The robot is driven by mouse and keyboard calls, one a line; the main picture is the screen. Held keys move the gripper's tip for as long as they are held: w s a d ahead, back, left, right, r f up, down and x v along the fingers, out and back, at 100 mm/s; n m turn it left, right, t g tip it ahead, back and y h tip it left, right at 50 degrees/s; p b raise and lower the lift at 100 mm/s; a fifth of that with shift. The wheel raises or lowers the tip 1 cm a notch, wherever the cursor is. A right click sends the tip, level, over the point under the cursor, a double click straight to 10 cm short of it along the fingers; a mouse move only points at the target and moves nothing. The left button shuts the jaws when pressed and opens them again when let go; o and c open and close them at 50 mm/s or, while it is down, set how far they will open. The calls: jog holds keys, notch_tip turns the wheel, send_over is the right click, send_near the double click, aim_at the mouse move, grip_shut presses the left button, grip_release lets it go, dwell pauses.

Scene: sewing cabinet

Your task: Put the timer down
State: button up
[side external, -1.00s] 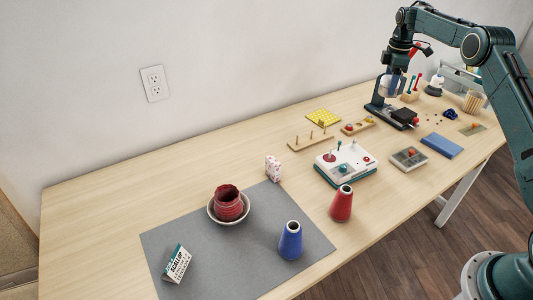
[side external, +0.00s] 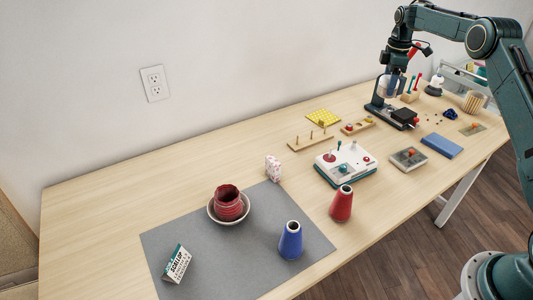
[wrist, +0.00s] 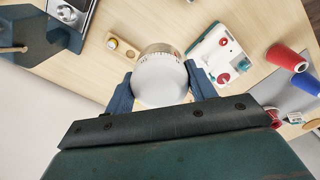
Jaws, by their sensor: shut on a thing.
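The timer (wrist: 160,80) is a white, rounded cylinder with a beige band of small marks at its far end. My gripper (wrist: 162,88) is shut on it, with one blue finger on each side. In the side external view, my gripper (side external: 393,80) holds the timer (side external: 390,89) at the back right, in front of or above a dark machine; the exact gap cannot be told. The timer's underside is hidden.
The dark machine (side external: 380,109) stands near the timer. A white control box (side external: 352,176), a pegged wooden strip (side external: 310,141) and a blue box (side external: 441,146) lie nearby. Red (side external: 342,204) and blue (side external: 291,241) cones stand further left. The table's left back is clear.

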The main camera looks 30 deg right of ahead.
jog(key=s+a, duration=1.8)
jog(key=s, duration=0.1)
jog(key=shift+s+a+m, duration=0.25)
jog(key=shift+a+m, duration=0.05)
jog(key=shift+m, duration=0.1)
jog(key=shift+f, duration=0.1)
notch_tip(320, 180, down, 16)
jog(key=shift+f, duration=0.1)
jog(key=shift+f, duration=1.85)
jog(key=shift+f, duration=0.15)
jog(key=o, duration=1.1)
